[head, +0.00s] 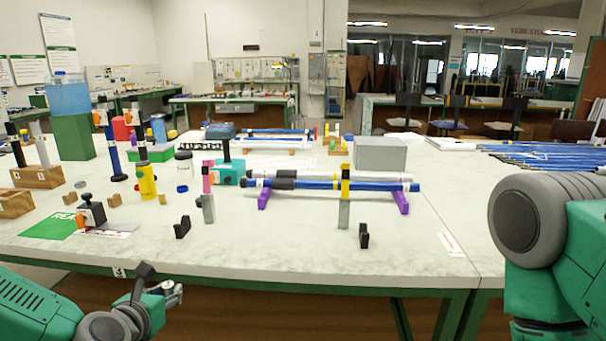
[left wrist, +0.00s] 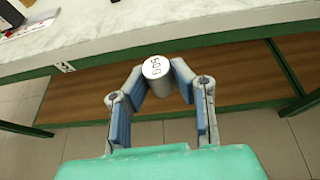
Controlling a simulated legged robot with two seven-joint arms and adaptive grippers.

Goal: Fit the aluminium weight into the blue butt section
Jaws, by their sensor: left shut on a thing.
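The aluminium weight (left wrist: 158,75) is a short silvery cylinder with "50g" on its end face. My left gripper (left wrist: 162,85) is shut on it, with the blue pads on either side. In the head view my left gripper (head: 168,292) is low at the left, in front of the table's front edge and apart from the rods. A long blue rod section (head: 375,186) with a dark grip lies level across purple rests on the table; it looks like the blue butt section, though its open end is not clear. My right gripper is out of view; only my right arm shows.
A green-edged table (head: 290,245) spans the front. Purple rests (head: 401,202), a grey post (head: 344,213) and small black blocks (head: 364,235) stand around the rod. Upright tubes, a black stamp-like item (head: 92,210) and wooden blocks crowd the left. The front right tabletop is mostly clear.

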